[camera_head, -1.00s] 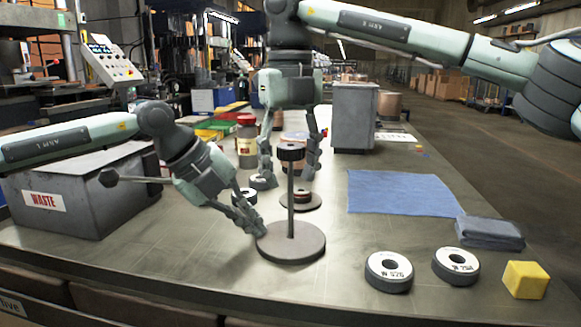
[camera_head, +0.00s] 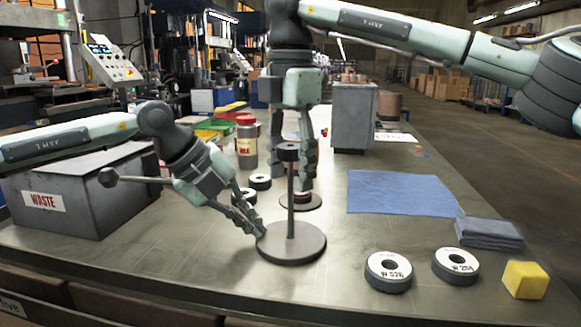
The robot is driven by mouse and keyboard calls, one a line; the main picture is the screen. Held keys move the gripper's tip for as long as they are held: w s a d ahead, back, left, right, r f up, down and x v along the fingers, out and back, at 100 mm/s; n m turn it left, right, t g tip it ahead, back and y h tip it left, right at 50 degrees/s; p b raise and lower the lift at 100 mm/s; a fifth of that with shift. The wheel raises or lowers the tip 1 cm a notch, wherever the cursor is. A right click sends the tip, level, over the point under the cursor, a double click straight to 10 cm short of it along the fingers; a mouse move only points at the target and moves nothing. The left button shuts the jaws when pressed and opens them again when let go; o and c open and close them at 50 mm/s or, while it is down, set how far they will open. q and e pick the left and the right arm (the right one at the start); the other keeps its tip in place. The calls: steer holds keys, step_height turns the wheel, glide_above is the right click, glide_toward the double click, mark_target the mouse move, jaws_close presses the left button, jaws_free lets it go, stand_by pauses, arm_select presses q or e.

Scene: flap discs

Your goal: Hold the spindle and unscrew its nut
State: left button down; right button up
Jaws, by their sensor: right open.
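The near spindle has a round dark base (camera_head: 298,250) on the bench and an upright thin post (camera_head: 291,212). A dark nut (camera_head: 288,146) sits at the top of the post. My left gripper (camera_head: 256,226) is low at the left edge of the base, its fingertips at the rim. Its fingers look close together, but I cannot tell whether they are shut on the base. My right gripper (camera_head: 293,180) points down from above, open, with its fingers on either side of the post in the picture. I cannot tell whether they touch the nut.
Another round base with a stacked disc (camera_head: 302,202) stands behind the post. Two labelled discs (camera_head: 388,286) lie front right beside a yellow block (camera_head: 524,280). A blue cloth (camera_head: 400,193), folded cloth (camera_head: 488,233), red-lidded jar (camera_head: 247,150) and waste bin (camera_head: 80,195) surround the work area.

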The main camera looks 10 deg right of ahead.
arm_select(q)
steer(key=shift+f, duration=0.1)
arm_select(e)
steer(key=shift+m, duration=6.9)
steer(key=shift+c, duration=0.3)
steer(key=c, duration=0.8)
steer(key=shift+n, duration=0.4)
steer(key=shift+c, duration=0.2)
arm_select(q)
steer(key=shift+r, duration=2.6)
arm_select(e)
steer(key=shift+c, duration=0.2)
